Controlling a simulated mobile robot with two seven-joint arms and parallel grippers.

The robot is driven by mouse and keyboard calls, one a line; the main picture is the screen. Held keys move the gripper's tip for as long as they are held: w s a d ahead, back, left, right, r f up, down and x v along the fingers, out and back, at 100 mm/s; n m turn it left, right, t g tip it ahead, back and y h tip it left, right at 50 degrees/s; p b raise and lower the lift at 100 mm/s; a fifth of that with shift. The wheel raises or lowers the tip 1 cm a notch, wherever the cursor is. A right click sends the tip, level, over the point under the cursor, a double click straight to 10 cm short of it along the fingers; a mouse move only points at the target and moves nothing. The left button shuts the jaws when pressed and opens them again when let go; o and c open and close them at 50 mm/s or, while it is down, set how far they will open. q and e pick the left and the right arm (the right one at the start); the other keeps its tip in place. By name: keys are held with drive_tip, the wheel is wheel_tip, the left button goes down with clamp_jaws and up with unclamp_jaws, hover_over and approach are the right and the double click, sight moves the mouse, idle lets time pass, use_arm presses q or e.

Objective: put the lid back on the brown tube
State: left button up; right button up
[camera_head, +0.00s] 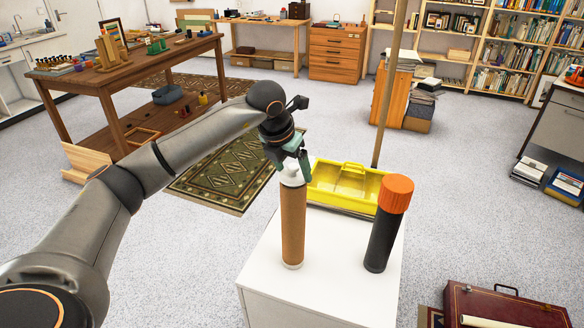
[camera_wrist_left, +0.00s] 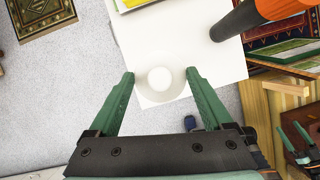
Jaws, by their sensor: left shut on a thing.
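The brown tube (camera_head: 292,228) stands upright on the white cabinet top (camera_head: 340,285). The white lid (camera_head: 292,177) is at its upper end, in line with it; I cannot tell whether it is fully seated. My left gripper (camera_head: 294,166) points down over the tube, with its green fingers around the lid. In the left wrist view, the round lid (camera_wrist_left: 160,79) shows between the fingertips of my left gripper (camera_wrist_left: 160,74). It hides the tube beneath.
A black tube with an orange cap (camera_head: 396,194) stands to the right on the same top. A yellow tray (camera_head: 343,188) lies just behind the brown tube. A wooden pole (camera_head: 388,100) rises behind the tray. The cabinet's front part is clear.

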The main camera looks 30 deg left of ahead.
idle(0.3)
use_arm(q)
drive_tip(key=o, duration=1.2)
drive_tip(key=shift+o, duration=0.2)
drive_tip(key=shift+r, duration=0.1)
drive_tip(key=shift+r+p, duration=2.7)
drive_tip(key=shift+r, duration=0.7)
clamp_jaws()
drive_tip(key=shift+f, duration=0.3)
